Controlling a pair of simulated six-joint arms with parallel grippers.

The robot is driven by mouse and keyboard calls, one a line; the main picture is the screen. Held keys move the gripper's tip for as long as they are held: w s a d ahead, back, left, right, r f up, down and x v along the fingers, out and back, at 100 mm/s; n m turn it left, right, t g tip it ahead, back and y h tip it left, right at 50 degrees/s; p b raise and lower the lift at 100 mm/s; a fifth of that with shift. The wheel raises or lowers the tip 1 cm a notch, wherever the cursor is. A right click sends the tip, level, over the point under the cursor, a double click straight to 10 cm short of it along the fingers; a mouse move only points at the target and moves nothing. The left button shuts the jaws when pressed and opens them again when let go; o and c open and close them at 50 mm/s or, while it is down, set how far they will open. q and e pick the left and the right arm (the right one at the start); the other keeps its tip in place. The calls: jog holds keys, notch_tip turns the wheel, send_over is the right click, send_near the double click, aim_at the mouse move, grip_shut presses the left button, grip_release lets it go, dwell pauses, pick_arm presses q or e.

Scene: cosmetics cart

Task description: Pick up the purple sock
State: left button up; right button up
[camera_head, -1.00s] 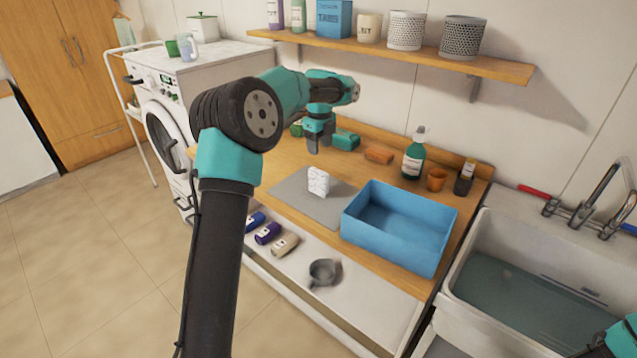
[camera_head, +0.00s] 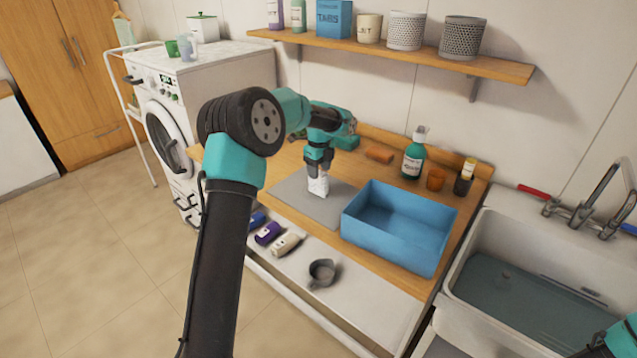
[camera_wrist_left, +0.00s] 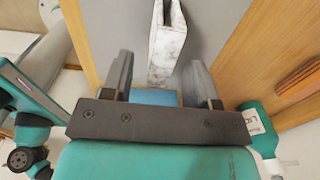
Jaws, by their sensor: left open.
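A purple rolled item (camera_head: 268,233), which looks like the purple sock, lies on the pale lower shelf between a blue one (camera_head: 257,219) and a beige one (camera_head: 288,243). My left gripper (camera_head: 318,175) is above the grey mat, well up and right of the purple item. It is open, right at a small white block (camera_head: 319,188) standing on the mat. The left wrist view shows the open fingers (camera_wrist_left: 160,75) with the white block (camera_wrist_left: 167,48) just ahead of and partly between them. The purple item is not visible there. My right gripper is out of view.
A blue bin (camera_head: 400,262) stands right of the mat (camera_head: 285,192). A grey cup (camera_head: 322,272) sits on the lower shelf. A sink (camera_head: 540,255) is at right.

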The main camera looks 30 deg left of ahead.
pick_arm(q)
jog(key=f, duration=0.5)
jog(key=shift+w+a, duration=0.1)
jog(key=shift+a, duration=0.15)
grip_shut()
dwell(0.5)
jog(key=shift+r, duration=0.2)
jog(key=shift+r, duration=1.4)
jog(key=shift+d+r, duration=0.15)
jog(key=shift+r, duration=0.15)
jog(key=s+d+r, duration=0.1)
jog(key=s+d, duration=0.7)
jog(key=s, duration=0.5)
jog(key=shift+s+r, duration=0.15)
jog(key=shift+s, duration=0.2)
